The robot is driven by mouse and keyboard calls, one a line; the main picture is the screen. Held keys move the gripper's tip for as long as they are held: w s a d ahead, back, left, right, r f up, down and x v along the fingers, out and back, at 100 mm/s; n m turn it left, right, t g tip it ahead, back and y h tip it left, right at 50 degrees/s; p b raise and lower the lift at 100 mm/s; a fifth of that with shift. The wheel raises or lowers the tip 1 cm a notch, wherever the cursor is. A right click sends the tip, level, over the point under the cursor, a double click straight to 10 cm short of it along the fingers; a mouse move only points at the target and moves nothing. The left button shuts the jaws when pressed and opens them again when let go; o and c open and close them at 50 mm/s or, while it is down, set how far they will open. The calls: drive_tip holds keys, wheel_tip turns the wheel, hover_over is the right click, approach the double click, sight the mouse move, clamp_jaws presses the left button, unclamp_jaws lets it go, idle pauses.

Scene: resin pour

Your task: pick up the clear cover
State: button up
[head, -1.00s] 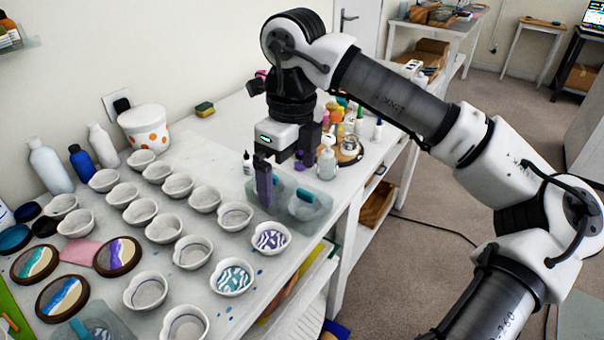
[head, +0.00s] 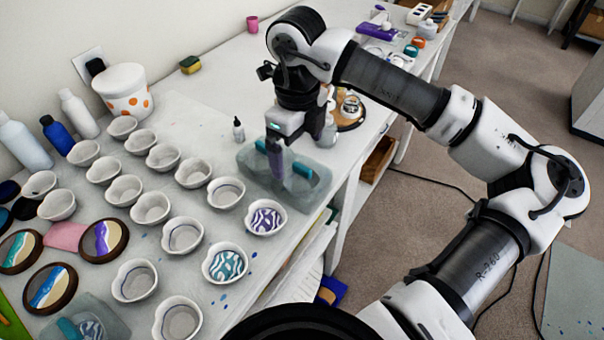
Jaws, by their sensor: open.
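I cannot tell whether the finger touches a cover. Another clear cover (head: 112,318) with a teal handle sits at the bottom left, over a patterned bowl.
Rows of white bowls (head: 150,208) fill the table to the left. A purple-patterned bowl (head: 265,217) and a teal-patterned bowl (head: 225,263) stand just in front of the covers. A small dropper bottle (head: 238,129) stands behind them.

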sight(302, 166)
drive_tip(key=shift+s+d+f+p, duration=0.15)
drive_tip(key=shift+f+p, duration=0.45)
drive_tip(key=shift+f, duration=0.8)
drive_tip(key=shift+d+f+p, duration=0.2)
drive_tip(key=shift+f+p, duration=0.4)
drive_tip(key=shift+f, duration=0.75)
drive_tip(key=c, duration=0.7)
